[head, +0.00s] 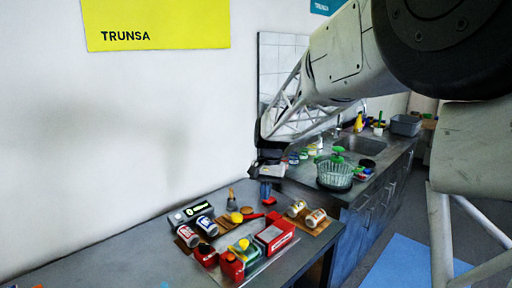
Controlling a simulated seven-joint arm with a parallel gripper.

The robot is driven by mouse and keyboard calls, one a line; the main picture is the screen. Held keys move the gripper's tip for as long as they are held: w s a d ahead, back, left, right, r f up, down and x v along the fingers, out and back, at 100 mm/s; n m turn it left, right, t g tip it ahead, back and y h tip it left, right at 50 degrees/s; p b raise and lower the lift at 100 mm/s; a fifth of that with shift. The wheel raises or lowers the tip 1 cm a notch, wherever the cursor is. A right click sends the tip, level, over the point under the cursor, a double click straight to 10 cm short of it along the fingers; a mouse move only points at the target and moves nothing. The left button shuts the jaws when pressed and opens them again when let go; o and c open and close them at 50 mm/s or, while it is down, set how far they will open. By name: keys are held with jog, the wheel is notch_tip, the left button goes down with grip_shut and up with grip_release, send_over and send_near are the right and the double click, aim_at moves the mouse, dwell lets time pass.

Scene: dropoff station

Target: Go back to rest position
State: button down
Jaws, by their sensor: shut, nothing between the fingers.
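My gripper (266,192) hangs from my arm near the middle of the head view, pointing down above the back right part of the grey table (110,256). Its fingers are small in the picture; they look shut and empty. It is near a red object on the table, and I cannot tell the exact gap. My arm reaches in from the upper right.
The table's left part is mostly clear.

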jog(key=s+d+n+t, duration=0.1)
jog(key=s+d, duration=0.4)
jog(key=s, duration=0.7)
jog(key=s+d+n+t, duration=0.1)
jog(key=s+d, duration=0.4)
jog(key=s, duration=0.8)
jog(key=s+d+r+n+t+h, duration=0.1)
jog(key=s+d+t, duration=0.2)
jog(key=s, duration=1)
jog(key=d, duration=0.2)
jog(key=shift+d, duration=0.35)
